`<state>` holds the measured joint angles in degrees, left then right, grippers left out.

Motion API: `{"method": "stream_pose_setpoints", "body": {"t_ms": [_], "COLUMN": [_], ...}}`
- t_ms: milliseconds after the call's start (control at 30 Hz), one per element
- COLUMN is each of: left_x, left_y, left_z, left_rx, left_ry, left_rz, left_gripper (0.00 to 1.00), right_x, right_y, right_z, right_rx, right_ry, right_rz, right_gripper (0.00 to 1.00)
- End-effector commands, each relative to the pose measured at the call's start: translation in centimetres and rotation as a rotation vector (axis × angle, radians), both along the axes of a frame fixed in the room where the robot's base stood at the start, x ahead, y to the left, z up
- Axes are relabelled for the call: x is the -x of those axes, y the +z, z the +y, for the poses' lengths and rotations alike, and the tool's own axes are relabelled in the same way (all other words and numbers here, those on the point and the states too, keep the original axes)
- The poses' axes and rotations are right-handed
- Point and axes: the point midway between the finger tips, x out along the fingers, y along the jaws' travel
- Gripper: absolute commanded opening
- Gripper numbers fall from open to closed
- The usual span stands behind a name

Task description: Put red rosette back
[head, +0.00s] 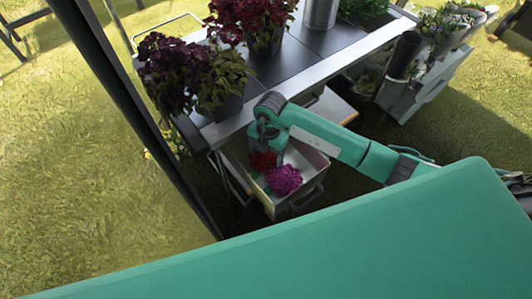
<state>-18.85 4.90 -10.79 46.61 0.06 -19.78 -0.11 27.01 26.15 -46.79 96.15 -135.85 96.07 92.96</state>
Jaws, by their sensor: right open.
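A red rosette (263,161) lies in an open drawer (307,161) beneath the table's front edge. A magenta rosette (284,180) lies right next to it, nearer to me. My right arm comes in from the right, and my right gripper (263,151) points down into the drawer, directly over the red rosette. The gripper is open. Its fingertips are partly hidden, so I cannot tell whether they touch the red rosette. My left gripper is not in view.
The dark-topped table (302,64) with a metal edge stands above the drawer. It carries potted dark-red plants (235,20) and a metal container (321,12). A grey planter rack (420,88) stands at its right. A dark post (140,110) crosses the left side.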

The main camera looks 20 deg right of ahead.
Motion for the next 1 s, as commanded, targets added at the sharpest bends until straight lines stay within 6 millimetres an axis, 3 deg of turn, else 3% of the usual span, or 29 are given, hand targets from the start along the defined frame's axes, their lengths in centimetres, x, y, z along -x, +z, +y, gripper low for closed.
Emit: {"method": "stream_pose_setpoints", "body": {"t_ms": [233, 533, 700, 1000], "left_x": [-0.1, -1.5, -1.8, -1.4], "left_y": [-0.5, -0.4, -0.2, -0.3], "left_z": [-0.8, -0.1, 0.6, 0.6], "left_rx": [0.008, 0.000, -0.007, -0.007], "left_ry": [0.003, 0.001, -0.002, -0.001], "left_rz": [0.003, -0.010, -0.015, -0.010], "left_gripper": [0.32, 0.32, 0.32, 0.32], "right_x": [-0.5, -1.0, -1.0, -1.0], "right_y": [4.5, 10.1, 11.5, 11.7], "right_z": [-0.4, -0.9, -1.1, -1.1], "right_rx": [-0.001, 0.000, -0.001, 0.000], "right_ry": [0.001, 0.001, 0.000, 0.000], "right_rz": [-0.007, -0.004, -0.002, -0.001], "right_gripper": [0.76, 0.76, 0.76, 0.76]}}
